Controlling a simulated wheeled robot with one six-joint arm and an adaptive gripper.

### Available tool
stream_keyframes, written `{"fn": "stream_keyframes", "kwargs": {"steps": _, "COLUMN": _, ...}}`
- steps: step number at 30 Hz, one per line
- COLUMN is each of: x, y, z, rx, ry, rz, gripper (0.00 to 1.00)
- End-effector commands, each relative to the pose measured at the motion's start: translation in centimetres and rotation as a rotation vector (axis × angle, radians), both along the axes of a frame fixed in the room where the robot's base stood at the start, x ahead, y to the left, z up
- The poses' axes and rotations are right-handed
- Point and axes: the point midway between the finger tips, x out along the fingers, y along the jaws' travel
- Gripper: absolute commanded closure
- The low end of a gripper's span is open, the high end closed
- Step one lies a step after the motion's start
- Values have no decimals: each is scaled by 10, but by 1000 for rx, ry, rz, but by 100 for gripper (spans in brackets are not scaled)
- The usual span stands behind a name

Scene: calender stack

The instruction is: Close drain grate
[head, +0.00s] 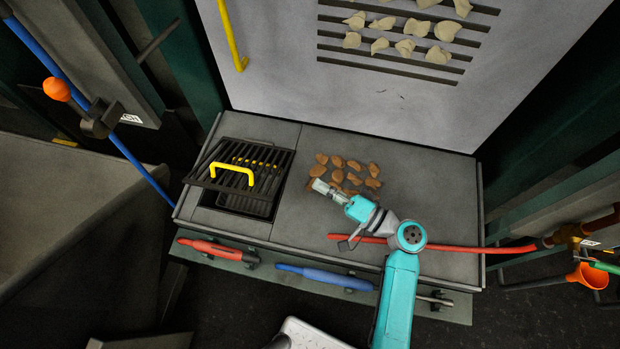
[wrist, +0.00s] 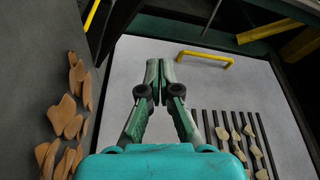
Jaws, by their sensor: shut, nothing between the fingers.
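The drain grate (head: 265,178) is a black barred panel with a yellow handle (head: 232,168), at the left of the grey platform in the head view. It looks tilted up, with its near edge above the dark drain opening (head: 237,201). My gripper (head: 316,184) is to the right of the grate and apart from it, above the platform by the brown lumps. In the wrist view my gripper (wrist: 160,64) has its fingertips together with nothing between them. The grate is not visible in the wrist view.
Brown lumps (head: 351,165) lie on the platform (head: 420,190). A pale slotted panel (head: 290,75) with a yellow handle (head: 234,42) and whitish lumps stands behind. A red hose (head: 460,248) crosses the platform's front right. Red and blue tools (head: 325,278) lie along the front edge.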

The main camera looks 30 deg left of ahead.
Motion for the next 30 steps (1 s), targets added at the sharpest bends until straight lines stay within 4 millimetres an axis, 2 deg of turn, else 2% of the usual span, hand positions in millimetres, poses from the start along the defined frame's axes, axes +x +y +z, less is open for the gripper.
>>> {"fn": "stream_keyframes", "kwargs": {"steps": 5, "x": 0, "y": -4, "z": -1, "rx": 1, "ry": -1, "rz": 1, "gripper": 100}}
{"fn": "stream_keyframes", "kwargs": {"steps": 8, "x": -1, "y": 1, "z": 8, "rx": -14, "ry": -64, "rz": 33, "gripper": 100}}
{"fn": "stream_keyframes", "kwargs": {"steps": 15, "x": -21, "y": 31, "z": 63, "rx": -128, "ry": -594, "rz": 307, "gripper": 100}}
{"fn": "stream_keyframes", "kwargs": {"steps": 18, "x": -28, "y": 36, "z": 75, "rx": -160, "ry": -769, "rz": 404, "gripper": 100}}
{"fn": "stream_keyframes", "kwargs": {"steps": 21, "x": -32, "y": 38, "z": 81, "rx": -176, "ry": -860, "rz": 455, "gripper": 100}}
{"fn": "stream_keyframes", "kwargs": {"steps": 25, "x": -35, "y": 45, "z": 79, "rx": -180, "ry": -882, "rz": 470, "gripper": 100}}
{"fn": "stream_keyframes", "kwargs": {"steps": 30, "x": -45, "y": 69, "z": 74, "rx": -178, "ry": -878, "rz": 471, "gripper": 100}}
